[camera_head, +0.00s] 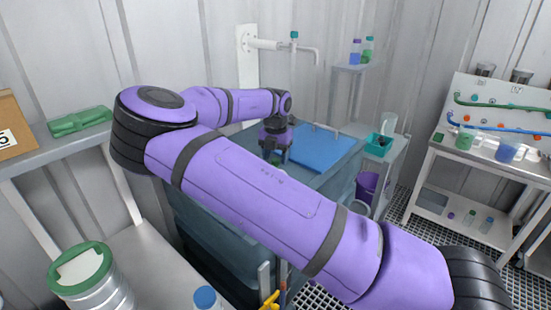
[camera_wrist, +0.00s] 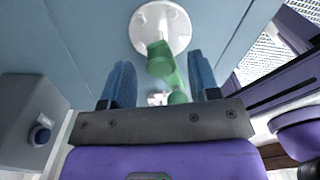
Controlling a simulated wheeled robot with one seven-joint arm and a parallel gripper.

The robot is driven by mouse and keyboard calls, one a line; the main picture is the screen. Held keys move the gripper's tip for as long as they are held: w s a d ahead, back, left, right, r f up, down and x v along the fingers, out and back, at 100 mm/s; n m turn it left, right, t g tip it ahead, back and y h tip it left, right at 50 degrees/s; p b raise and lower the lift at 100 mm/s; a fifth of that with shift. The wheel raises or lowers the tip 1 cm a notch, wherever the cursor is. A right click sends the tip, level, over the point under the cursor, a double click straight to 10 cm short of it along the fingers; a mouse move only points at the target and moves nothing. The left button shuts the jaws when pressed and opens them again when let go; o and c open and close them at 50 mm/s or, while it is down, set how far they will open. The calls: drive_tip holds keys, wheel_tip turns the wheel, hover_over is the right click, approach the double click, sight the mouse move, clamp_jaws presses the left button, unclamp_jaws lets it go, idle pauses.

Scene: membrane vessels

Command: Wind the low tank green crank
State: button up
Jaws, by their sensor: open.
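The green crank (camera_wrist: 160,58) stands out from a round white mount (camera_wrist: 161,25) on the blue-grey tank face in the wrist view. A second green part of it shows lower, by the palm. My gripper (camera_wrist: 160,66) is open, with one dark blue finger on each side of the crank. I see a gap on both sides, and cannot tell whether either finger touches. In the head view my gripper (camera_head: 275,155) is at the top of the low blue-grey tank (camera_head: 215,243), and the crank is mostly hidden behind it.
A flat blue panel (camera_head: 322,148) lies on the tank top, below a wall pipe with a tap (camera_head: 294,45). A grey box (camera_wrist: 35,115) with a blue knob is at left in the wrist view. A purple bucket (camera_head: 368,187) and a bench (camera_head: 475,150) stand to the right.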

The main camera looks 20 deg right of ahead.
wheel_tip(320, 180, up, 10)
idle(0.4)
drive_tip(key=s+d+f+n+g, duration=0.2)
drive_tip(key=d+f+n, duration=0.1)
drive_tip(key=d+f, duration=0.15)
drive_tip(key=n+t, duration=0.2)
drive_tip(key=n, duration=2.2)
approach(275, 159)
wheel_tip(275, 159, down, 10)
drive_tip(key=shift+s+r, duration=0.15)
drive_tip(key=shift+r, duration=0.1)
